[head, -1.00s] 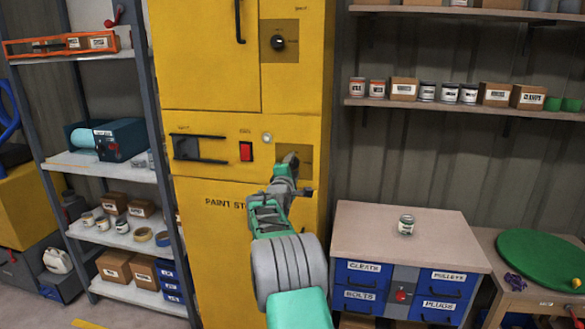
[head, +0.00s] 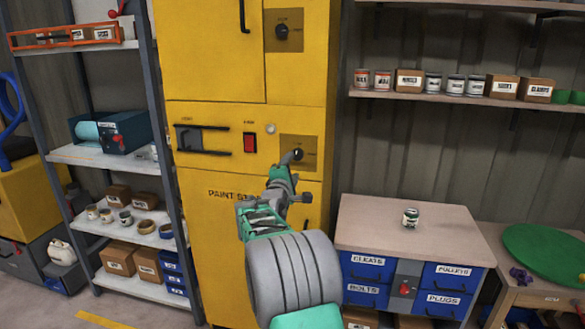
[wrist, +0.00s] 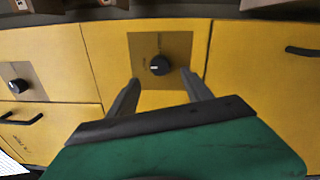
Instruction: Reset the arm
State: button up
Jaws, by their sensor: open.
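My gripper (head: 292,157) is in front of the yellow paint store cabinet (head: 215,275), by its lower black knob (head: 298,154). In the wrist view my gripper (wrist: 160,90) has its two fingers spread apart with nothing between them. A black knob (wrist: 160,65) on a brown plate shows just beyond the fingertips, near the middle between them. In the head view the gripper partly covers that area, so I cannot tell whether it touches the knob.
A red switch (head: 250,143) and black handle (head: 205,140) are left of the lower knob. A workbench with blue drawers (head: 365,228) stands at the right, a can (head: 410,217) on top. A grey-framed shelf (head: 95,157) stands at the left.

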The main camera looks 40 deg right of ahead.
jog(key=s+a+f+m+g+y, duration=0.2)
jog(key=f+m, duration=0.3)
jog(key=f, duration=0.3)
jog(key=s+a+f+m+g+y, duration=0.1)
jog(key=f+m+g+y, duration=0.2)
jog(key=f, duration=0.6)
jog(key=s+a+f+m+g+y, duration=0.4)
jog(key=s+a+f+m+y, duration=0.15)
jog(key=s+a+f, duration=0.7)
jog(key=s+a+r+g+y+p, duration=0.1)
jog(key=s+a+r+y, duration=0.1)
jog(key=s+a, duration=0.7)
jog(key=s+a+r+g+y+p, duration=0.1)
jog(key=s+a+g+y, duration=0.1)
jog(key=s+a, duration=0.7)
jog(key=w+a+r+n+t, duration=0.3)
jog(key=a+r, duration=0.5)
jog(key=r, duration=0.2)
jog(key=shift+w+a+n+t+p, duration=0.15)
jog(key=shift+a+n+t+p, duration=0.2)
jog(key=shift+a+t+p, duration=0.05)
